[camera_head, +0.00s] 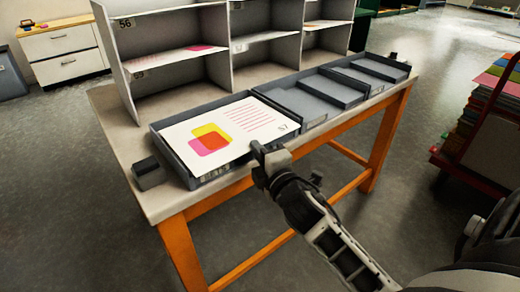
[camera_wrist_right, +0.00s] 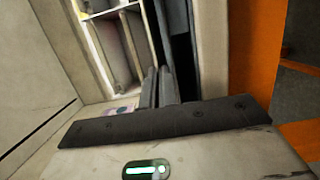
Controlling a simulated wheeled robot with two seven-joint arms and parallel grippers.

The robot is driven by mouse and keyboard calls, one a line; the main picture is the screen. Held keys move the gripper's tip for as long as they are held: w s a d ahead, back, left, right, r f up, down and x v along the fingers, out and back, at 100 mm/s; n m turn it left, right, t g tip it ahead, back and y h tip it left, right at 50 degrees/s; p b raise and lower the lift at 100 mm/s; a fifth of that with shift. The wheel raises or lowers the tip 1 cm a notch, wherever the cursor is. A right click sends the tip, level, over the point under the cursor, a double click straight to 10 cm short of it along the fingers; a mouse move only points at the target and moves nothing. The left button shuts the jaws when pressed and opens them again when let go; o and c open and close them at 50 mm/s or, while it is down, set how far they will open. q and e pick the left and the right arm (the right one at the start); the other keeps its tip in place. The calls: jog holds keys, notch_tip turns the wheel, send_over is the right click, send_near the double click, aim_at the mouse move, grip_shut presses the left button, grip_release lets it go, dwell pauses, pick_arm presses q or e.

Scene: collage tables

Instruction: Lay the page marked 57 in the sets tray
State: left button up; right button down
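The page marked 57 (camera_head: 233,132) is white, with yellow and pink shapes and red lines. In the head view it lies face up within the outline of the leftmost grey tray (camera_head: 156,140); I cannot tell whether it rests on the tray floor. My right gripper (camera_head: 262,149) is at the page's front edge, near its right end. In the right wrist view its fingers (camera_wrist_right: 159,88) are close together, and they appear shut on the page's edge; the contact is not clear. My left gripper is not in view.
More grey trays (camera_head: 330,88) continue the row to the right. A grey shelf unit (camera_head: 220,70) with pages in some compartments stands behind them. A small dark block (camera_head: 148,175) sits at the table's left end. A cart with stacked coloured items (camera_head: 480,110) is at right.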

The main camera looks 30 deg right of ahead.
jog(key=shift+f, duration=0.2)
jog(key=c, duration=1.6)
grip_release()
jog(key=shift+s, duration=0.1)
